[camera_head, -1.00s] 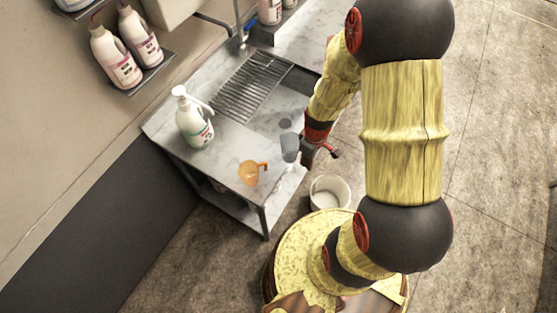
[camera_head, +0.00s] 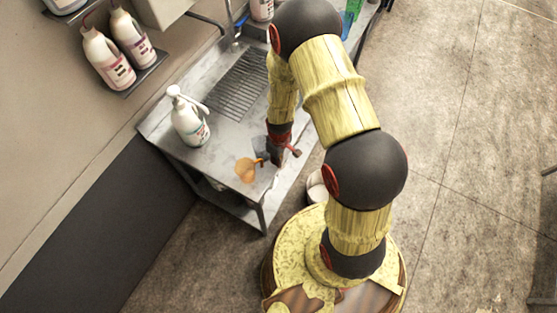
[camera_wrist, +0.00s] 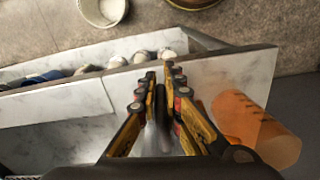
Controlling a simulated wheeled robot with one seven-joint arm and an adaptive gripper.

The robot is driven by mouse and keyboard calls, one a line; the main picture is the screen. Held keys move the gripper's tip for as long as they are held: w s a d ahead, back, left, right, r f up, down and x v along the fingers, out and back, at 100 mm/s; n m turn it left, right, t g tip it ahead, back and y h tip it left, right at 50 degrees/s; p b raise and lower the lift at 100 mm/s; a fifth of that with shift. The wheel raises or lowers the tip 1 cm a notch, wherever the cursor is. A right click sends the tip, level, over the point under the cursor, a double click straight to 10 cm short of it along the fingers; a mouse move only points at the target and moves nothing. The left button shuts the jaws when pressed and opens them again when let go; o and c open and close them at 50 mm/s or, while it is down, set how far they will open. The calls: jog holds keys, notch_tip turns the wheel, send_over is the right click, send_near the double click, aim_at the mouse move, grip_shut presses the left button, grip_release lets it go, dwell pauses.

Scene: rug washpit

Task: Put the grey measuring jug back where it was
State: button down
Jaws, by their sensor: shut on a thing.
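The grey measuring jug (camera_head: 261,148) is at my gripper (camera_head: 278,157), over the front part of the steel table, just right of the orange jug. In the wrist view my gripper (camera_wrist: 160,78) is shut on a narrow dark grey part between its fingers, likely the jug's handle. The jug's translucent body (camera_wrist: 152,140) shows only in part there, mostly hidden by the fingers. I cannot tell whether its base touches the tabletop. The orange measuring jug (camera_head: 245,171) stands close by; in the wrist view it (camera_wrist: 240,115) is right of my fingers.
A white pump bottle (camera_head: 188,122) stands on the table (camera_head: 212,165), left of a drain grate (camera_head: 238,88). Bottles (camera_head: 108,58) sit on a wall shelf. A white bucket (camera_head: 316,188), partly hidden by my arm, is on the floor. Several containers (camera_wrist: 90,69) show below the tabletop.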

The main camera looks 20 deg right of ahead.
jog(key=shift+f, duration=0.35)
jog(key=shift+f, duration=0.2)
jog(key=c, duration=2)
grip_release()
jog(key=shift+o, duration=0.2)
jog(key=shift+r, duration=0.1)
